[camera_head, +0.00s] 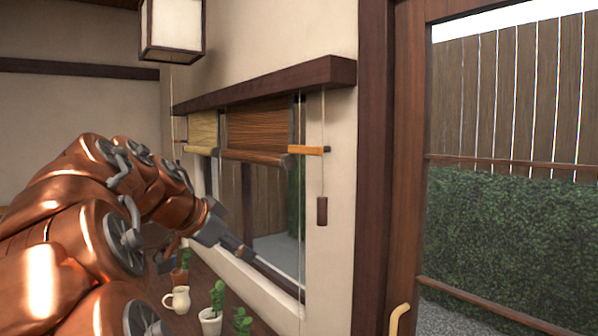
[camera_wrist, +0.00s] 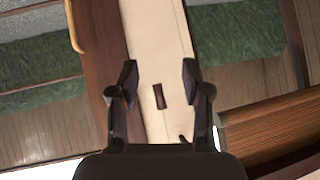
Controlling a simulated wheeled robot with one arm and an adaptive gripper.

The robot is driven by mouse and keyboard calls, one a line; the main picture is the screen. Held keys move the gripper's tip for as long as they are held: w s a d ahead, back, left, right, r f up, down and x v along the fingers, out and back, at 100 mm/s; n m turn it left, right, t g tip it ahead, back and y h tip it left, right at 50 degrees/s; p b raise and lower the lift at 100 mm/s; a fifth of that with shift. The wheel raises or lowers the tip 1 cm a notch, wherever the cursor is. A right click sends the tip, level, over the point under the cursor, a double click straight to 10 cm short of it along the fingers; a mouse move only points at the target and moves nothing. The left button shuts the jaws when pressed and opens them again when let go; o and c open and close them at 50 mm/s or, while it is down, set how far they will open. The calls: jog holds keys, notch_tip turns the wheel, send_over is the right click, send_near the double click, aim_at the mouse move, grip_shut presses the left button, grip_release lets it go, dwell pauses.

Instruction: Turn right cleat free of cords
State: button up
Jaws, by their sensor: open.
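The right cleat (camera_head: 308,150) is an orange-brown bar with a dark end on the wall, beside the right blind. Thin cords hang by it, and one ends in a dark wooden pull (camera_head: 322,210) below. Whether any cord is wrapped on the cleat is too small to tell. My gripper (camera_head: 238,249) is in front of the window, lower and left of the cleat. In the wrist view my gripper (camera_wrist: 158,74) is open and empty, with the dark pull (camera_wrist: 158,95) seen between its fingers, apart from them. I cannot make out the cleat clearly there.
A left blind (camera_head: 203,132) and a brown right blind (camera_head: 256,130) hang under a dark beam (camera_head: 265,85). A cream jug (camera_head: 177,299) and potted plants (camera_head: 212,317) stand below the window. A glass door with a handle (camera_head: 398,318) is at the right.

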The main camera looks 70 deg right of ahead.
jog(key=d+r+m+g+h+b, duration=0.1)
jog(key=d+r+m+g+h, duration=0.2)
jog(key=d+r+m, duration=0.6)
jog(key=m+g+h+b, duration=0.1)
jog(key=m+g+h, duration=0.25)
jog(key=m, duration=0.55)
send_near(302, 150)
jog(key=x, duration=0.3)
jog(key=shift+s+d+r+m+y, duration=0.15)
jog(key=shift+s+d+m+y, duration=0.15)
jog(key=shift+d, duration=0.25)
jog(key=p+x, duration=0.2)
jog(key=x, duration=0.4)
jog(key=shift+s+d, duration=0.1)
jog(key=shift+d, duration=0.25)
jog(key=shift+c, duration=0.4)
grip_shut()
